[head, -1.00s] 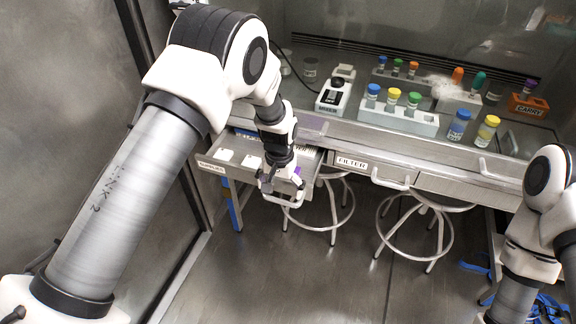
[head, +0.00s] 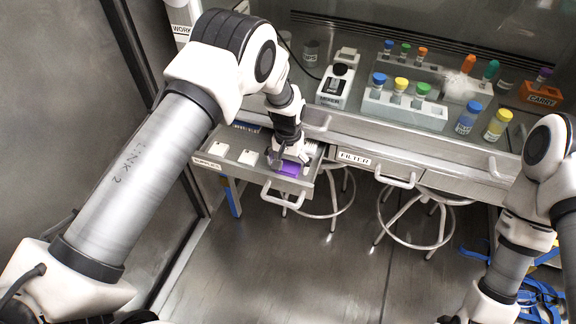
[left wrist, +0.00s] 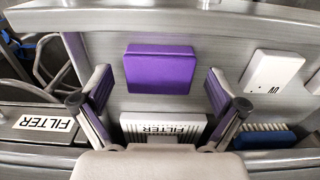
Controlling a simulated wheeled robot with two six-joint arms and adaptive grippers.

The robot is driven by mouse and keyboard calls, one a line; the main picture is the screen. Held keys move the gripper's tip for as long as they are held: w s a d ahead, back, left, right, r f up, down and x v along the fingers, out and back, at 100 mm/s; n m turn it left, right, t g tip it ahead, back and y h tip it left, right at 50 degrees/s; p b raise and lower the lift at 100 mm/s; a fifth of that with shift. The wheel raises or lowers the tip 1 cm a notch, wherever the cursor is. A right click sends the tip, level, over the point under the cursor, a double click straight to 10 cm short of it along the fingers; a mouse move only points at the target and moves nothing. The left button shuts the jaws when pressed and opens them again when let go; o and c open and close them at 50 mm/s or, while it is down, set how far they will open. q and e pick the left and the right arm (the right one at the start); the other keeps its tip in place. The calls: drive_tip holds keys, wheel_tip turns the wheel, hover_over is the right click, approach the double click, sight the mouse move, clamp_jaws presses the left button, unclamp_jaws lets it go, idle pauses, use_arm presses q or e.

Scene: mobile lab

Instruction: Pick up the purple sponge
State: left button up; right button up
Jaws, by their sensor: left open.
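The purple sponge (left wrist: 160,70) lies flat in the open drawer (head: 233,176), and its whole top shows in the left wrist view. In the head view the sponge (head: 289,169) is partly covered by my left gripper (head: 287,160), which is over the drawer. In the left wrist view my left gripper (left wrist: 160,105) is open and empty. Its fingers stand to either side of the sponge's near edge, apart from it. My right arm shows at the right of the head view, but its gripper is not visible.
The drawer also holds a white filter box (left wrist: 162,128), white pieces (left wrist: 271,72) and a blue brush (left wrist: 262,138). A closed drawer labelled FILTER (head: 355,158) is to its right. Racks of capped vials (head: 405,108) stand on the bench above. Stools (head: 415,215) stand below.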

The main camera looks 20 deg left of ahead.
sight(288, 166)
use_arm(q)
drive_tip(key=shift+s, duration=0.1)
drive_tip(key=c, duration=1)
drive_tip(key=shift+r, duration=0.1)
wheel_tip(288, 166, up, 10)
drive_tip(key=shift+d+f+b, duration=0.1)
drive_tip(key=shift+b, duration=0.65)
drive_tip(key=shift+o, duration=1.1)
drive_tip(key=c, duration=0.3)
drive_tip(key=shift+c, duration=0.2)
